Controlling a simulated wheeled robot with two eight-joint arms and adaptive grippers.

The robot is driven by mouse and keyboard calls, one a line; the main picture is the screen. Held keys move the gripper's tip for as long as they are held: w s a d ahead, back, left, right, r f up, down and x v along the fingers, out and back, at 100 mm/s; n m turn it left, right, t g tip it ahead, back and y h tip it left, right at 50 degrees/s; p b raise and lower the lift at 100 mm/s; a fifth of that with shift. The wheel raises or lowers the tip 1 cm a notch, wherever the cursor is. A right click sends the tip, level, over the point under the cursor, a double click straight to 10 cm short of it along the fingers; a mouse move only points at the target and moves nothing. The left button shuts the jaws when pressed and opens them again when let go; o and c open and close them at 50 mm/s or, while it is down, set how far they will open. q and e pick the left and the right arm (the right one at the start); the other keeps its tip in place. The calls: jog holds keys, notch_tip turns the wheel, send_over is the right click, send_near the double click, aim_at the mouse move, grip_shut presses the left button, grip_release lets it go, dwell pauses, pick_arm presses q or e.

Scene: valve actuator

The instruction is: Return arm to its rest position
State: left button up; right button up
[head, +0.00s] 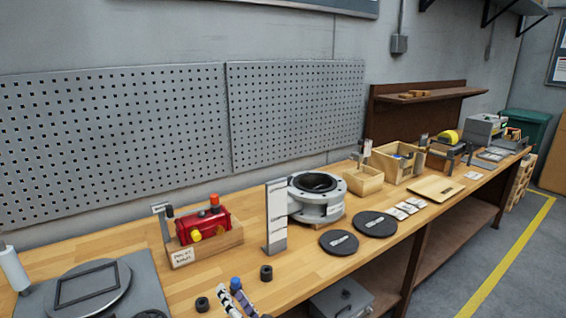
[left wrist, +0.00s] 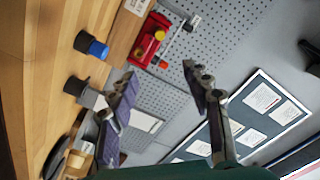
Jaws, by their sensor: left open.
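My left gripper (head: 232,293) shows at the bottom edge of the head view, over the front of the bench. In the left wrist view its two fingers (left wrist: 160,80) are spread apart with nothing between them. The red actuator (head: 204,223) sits in a wooden stand on the bench, beyond the gripper; it also shows in the left wrist view (left wrist: 150,40). A blue-topped piece (head: 236,283) stands close by the fingers in the head view. The white flanged valve body (head: 318,205) stands to the right of the actuator. My right gripper is not in view.
Small black cylinders (head: 266,273) stand near the gripper. Two black discs (head: 375,223) lie by the front edge. A grey upright plate (head: 276,215) stands beside the valve body. Wooden boxes (head: 402,163) stand farther right. A perforated panel (head: 110,135) covers the wall behind.

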pick_arm(q)
jog(key=s+a+f+n+g+h, duration=0.1)
jog(key=s+a+f+g+h, duration=0.3)
jog(key=s+a+f+g, duration=0.4)
jog(key=s+d+n+h, duration=0.1)
jog(key=s+d+h, duration=0.1)
jog(key=s+h, duration=0.4)
jog(key=s, duration=0.4)
jog(key=shift+d+r+n, duration=0.15)
jog(key=shift+d+n, duration=0.05)
jog(key=shift+n, duration=0.1)
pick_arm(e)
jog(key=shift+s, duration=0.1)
